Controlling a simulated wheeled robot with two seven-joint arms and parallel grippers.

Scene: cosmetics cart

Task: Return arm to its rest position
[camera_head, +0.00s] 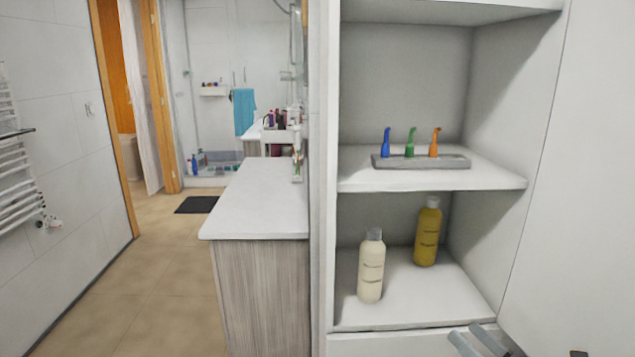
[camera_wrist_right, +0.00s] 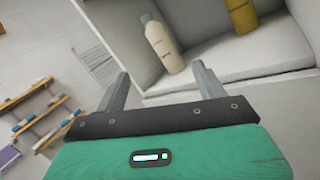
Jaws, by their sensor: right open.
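My right gripper (camera_head: 480,341) is at the bottom right of the head view, low in front of the cabinet's lower edge. In the right wrist view its two grey fingers (camera_wrist_right: 160,90) are spread apart with nothing between them. A cream bottle (camera_head: 371,267) stands upright on the lower shelf (camera_head: 400,312), apart from the gripper. It also shows beyond the fingers in the right wrist view (camera_wrist_right: 163,45). A yellow bottle (camera_head: 427,232) stands behind it to the right. My left gripper is not in view.
Above, a grey holder (camera_head: 422,162) with blue, green and orange items sits on the middle shelf (camera_head: 490,178). The open cabinet door (camera_head: 580,180) is at the right. A white counter (camera_head: 262,200) stands left of the cabinet. The floor (camera_head: 160,270) further left is clear.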

